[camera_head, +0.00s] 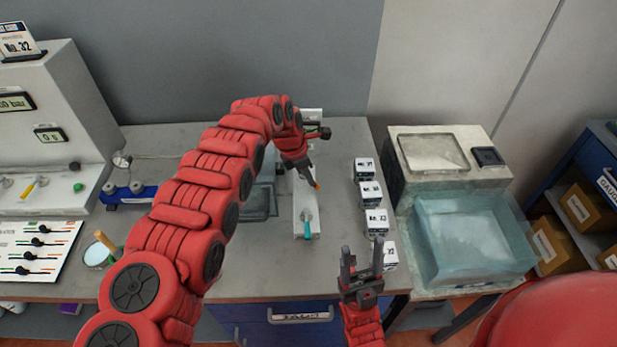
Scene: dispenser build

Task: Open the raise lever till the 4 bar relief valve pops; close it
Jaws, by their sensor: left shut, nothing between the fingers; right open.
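A narrow white block (306,222) stands on the grey bench in the middle, with a teal lever (308,228) at its near end. A small orange tip (317,185) shows farther back by the block. My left gripper (309,177) is shut and empty above the block's far part, close to the orange tip; I cannot tell whether they touch. My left arm hides part of the bench. My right gripper (362,254) is open and empty by the bench's front edge. I cannot tell which lever is the raise lever, nor make out the relief valve.
A white console (60,90) with a bar display (16,102) and a yellow lever (28,190) stands left. Several numbered boxes (370,194) line the right of the bench. A blue-tinted tank (470,240) stands beyond them. A cup (97,254) sits at the front left.

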